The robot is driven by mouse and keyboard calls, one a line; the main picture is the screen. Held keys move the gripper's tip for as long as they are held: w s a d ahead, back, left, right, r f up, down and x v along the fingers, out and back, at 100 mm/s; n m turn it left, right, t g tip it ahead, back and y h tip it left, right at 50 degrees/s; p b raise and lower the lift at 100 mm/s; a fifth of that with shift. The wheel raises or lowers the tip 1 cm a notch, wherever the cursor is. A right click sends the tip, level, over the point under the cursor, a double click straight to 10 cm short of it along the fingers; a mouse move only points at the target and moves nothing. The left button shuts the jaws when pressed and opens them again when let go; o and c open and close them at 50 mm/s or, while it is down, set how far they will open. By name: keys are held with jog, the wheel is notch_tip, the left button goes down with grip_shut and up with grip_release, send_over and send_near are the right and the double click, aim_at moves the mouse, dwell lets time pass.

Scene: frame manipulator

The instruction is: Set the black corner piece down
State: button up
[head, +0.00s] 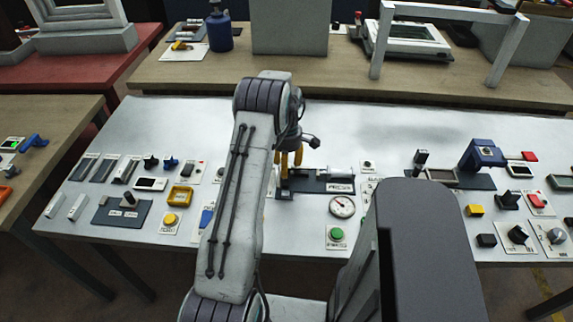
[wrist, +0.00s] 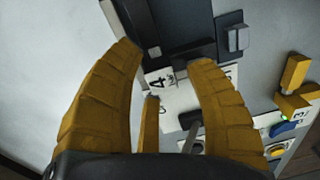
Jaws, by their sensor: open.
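My gripper (head: 291,160) has yellow fingers pointing down over the press station on the grey table. A dark angular shape (wrist: 183,28) lies just beyond the fingertips. I cannot tell whether it is the black corner piece or part of the dark press base. The press base (head: 325,184) shows beside the fingers in the head view, with a white label. My arm and gripper hide part of this area.
A round gauge (head: 342,206) and a green button (head: 337,234) lie near the press. Several switches and buttons stand to the left. A blue device (head: 484,155) stands on the right. The table's back left is clear.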

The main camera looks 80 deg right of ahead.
notch_tip(320, 180, up, 12)
jog(key=shift+d+r, duration=0.15)
jog(key=shift+d, duration=0.15)
dwell(0.4)
